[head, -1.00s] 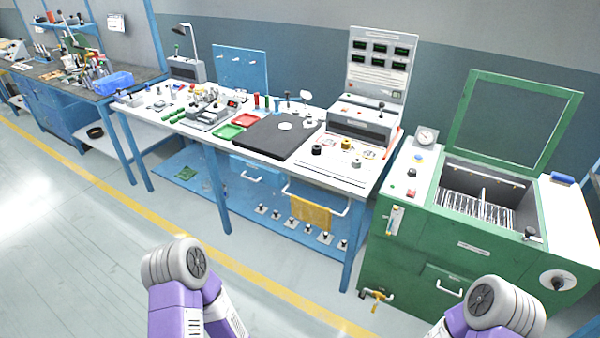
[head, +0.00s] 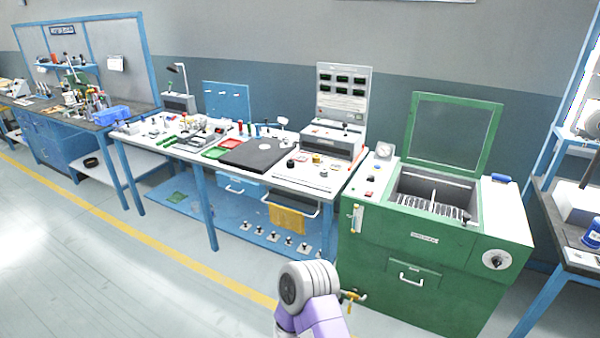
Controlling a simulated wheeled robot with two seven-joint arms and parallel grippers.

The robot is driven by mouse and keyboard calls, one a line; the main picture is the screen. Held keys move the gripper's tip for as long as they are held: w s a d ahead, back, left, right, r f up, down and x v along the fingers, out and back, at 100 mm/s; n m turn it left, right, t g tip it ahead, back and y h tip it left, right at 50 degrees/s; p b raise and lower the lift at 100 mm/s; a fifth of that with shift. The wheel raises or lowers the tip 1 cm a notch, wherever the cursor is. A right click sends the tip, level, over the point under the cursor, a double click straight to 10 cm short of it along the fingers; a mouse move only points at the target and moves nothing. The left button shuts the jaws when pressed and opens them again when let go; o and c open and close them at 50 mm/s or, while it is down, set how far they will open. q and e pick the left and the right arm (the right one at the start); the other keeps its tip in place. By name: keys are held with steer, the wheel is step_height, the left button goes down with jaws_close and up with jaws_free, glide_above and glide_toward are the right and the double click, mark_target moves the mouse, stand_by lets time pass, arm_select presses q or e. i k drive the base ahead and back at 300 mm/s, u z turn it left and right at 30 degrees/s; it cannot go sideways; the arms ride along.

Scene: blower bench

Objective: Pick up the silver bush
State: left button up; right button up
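I cannot pick out the silver bush for certain; the parts on the bench are too small from here. Small parts stand on the blue-legged workbench (head: 285,178), in front of the test unit (head: 330,141). They include a brass-coloured piece (head: 316,158), a dark piece (head: 291,164) and a small dark-and-pale piece (head: 323,174). A pale disc (head: 264,146) lies on the black mat (head: 245,155). Neither of my grippers is in view; only a purple-and-grey link of my arm shows at the bottom.
A green cabinet with a raised lid (head: 420,255) stands right of the bench. Green trays (head: 215,152) and small parts crowd the bench's left half. A yellow cloth (head: 286,219) hangs from a front rail. Another bench (head: 575,215) stands far right. The floor in front is open.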

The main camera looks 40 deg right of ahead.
mark_target(324, 172)
steer(key=u, duration=0.2)
steer(key=i, duration=1.7)
steer(key=z, duration=1.05)
steer(key=i, duration=1)
steer(key=z, duration=1.15)
